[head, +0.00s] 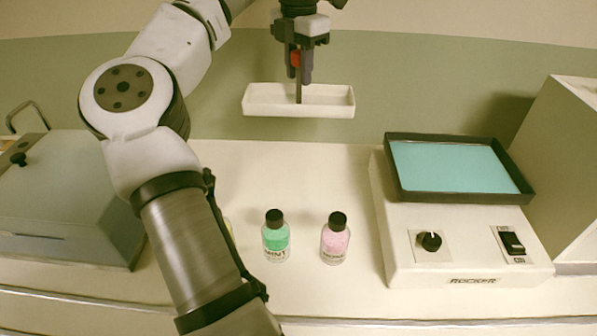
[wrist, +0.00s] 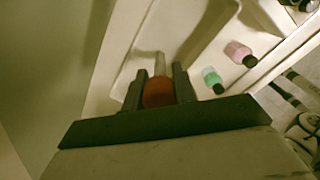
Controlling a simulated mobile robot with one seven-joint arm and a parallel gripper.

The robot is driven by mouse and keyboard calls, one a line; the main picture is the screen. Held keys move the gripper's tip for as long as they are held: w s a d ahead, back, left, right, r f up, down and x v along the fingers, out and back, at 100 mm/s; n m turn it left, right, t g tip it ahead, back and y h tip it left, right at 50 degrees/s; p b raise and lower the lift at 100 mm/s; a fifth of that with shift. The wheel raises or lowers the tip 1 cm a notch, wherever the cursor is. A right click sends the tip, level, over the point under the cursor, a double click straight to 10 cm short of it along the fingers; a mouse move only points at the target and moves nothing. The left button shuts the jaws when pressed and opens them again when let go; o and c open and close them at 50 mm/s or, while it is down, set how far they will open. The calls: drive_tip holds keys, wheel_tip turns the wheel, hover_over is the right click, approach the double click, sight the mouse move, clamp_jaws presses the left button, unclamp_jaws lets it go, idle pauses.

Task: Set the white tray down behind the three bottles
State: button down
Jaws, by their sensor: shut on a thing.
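The white tray (head: 262,108) is a shallow rectangle with an upright post (head: 298,92) inside it. It hangs level in the air above the rear of the counter; in the wrist view the tray (wrist: 200,50) lies beyond the fingers. My gripper (head: 300,72) is shut on the tray's post, just at its red knob (wrist: 158,92). A green bottle (head: 276,240) and a pink bottle (head: 335,242) stand upright with black caps near the counter's front. A third, yellow bottle (head: 229,227) is mostly hidden behind my arm. The wrist view shows the green bottle (wrist: 211,77) and pink bottle (wrist: 238,51).
A rocker machine (head: 460,235) with a teal-topped tray (head: 450,167) stands to the right. A grey lidded box (head: 70,205) stands to the left. The counter (head: 300,175) behind the bottles is clear up to the green wall (head: 400,85).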

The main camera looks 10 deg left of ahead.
sight(299, 102)
wheel_tip(299, 102, down, 20)
drive_tip(key=shift+r+p, duration=0.15)
drive_tip(key=shift+p, duration=0.55)
drive_tip(key=shift+f, duration=0.25)
drive_tip(key=c, duration=1.1)
unclamp_jaws()
drive_tip(key=shift+r, duration=0.1)
wheel_tip(299, 102, up, 12)
drive_tip(key=shift+r+b, duration=0.15)
drive_tip(key=shift+b, duration=0.4)
